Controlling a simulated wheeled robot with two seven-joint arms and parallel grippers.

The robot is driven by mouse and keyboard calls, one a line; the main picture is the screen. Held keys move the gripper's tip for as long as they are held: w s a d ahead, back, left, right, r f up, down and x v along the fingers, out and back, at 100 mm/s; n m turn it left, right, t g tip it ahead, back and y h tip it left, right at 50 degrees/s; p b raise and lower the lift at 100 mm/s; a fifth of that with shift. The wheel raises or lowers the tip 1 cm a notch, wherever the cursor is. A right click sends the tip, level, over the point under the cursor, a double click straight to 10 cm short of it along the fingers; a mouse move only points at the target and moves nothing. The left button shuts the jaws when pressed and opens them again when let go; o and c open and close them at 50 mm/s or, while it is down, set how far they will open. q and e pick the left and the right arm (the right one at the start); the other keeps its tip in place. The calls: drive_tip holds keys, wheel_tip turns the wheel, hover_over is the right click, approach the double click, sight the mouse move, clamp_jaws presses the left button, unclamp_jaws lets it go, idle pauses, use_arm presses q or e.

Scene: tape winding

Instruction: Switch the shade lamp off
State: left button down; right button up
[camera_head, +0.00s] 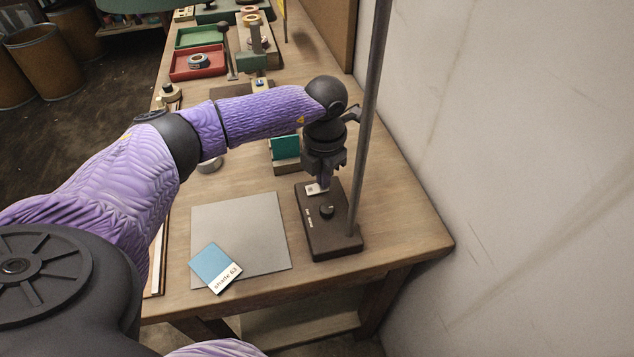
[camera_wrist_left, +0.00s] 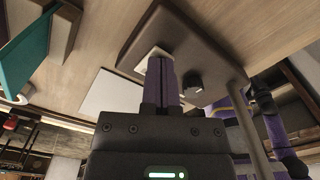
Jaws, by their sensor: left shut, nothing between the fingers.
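The lamp's dark brown base (camera_head: 330,236) stands on the table near its right edge, with a grey pole (camera_head: 371,100) rising out of view. A small pale switch plate (camera_head: 314,189) is at the base's far end, and a round black knob (camera_head: 326,210) is nearer. My left gripper (camera_head: 323,182) is shut and empty, pointing down at the switch plate. In the left wrist view its fingertips (camera_wrist_left: 160,70) overlap the pale plate (camera_wrist_left: 152,57), with the knob (camera_wrist_left: 193,84) beside them. I cannot tell whether they touch the switch. My right gripper is not in view.
A grey board (camera_head: 250,225) with a blue card (camera_head: 213,264) marked "shade 63" lies left of the base. A teal block (camera_head: 285,147) stands close behind my gripper. Red (camera_head: 183,66) and green (camera_head: 199,37) trays sit farther back. A wall (camera_head: 520,120) bounds the right.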

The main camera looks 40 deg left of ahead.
use_arm(q)
drive_tip(key=shift+f, duration=0.3)
wheel_tip(320, 180, up, 7)
drive_tip(key=p, duration=0.5)
drive_tip(key=shift+r+p, duration=0.15)
drive_tip(key=shift+p, duration=0.2)
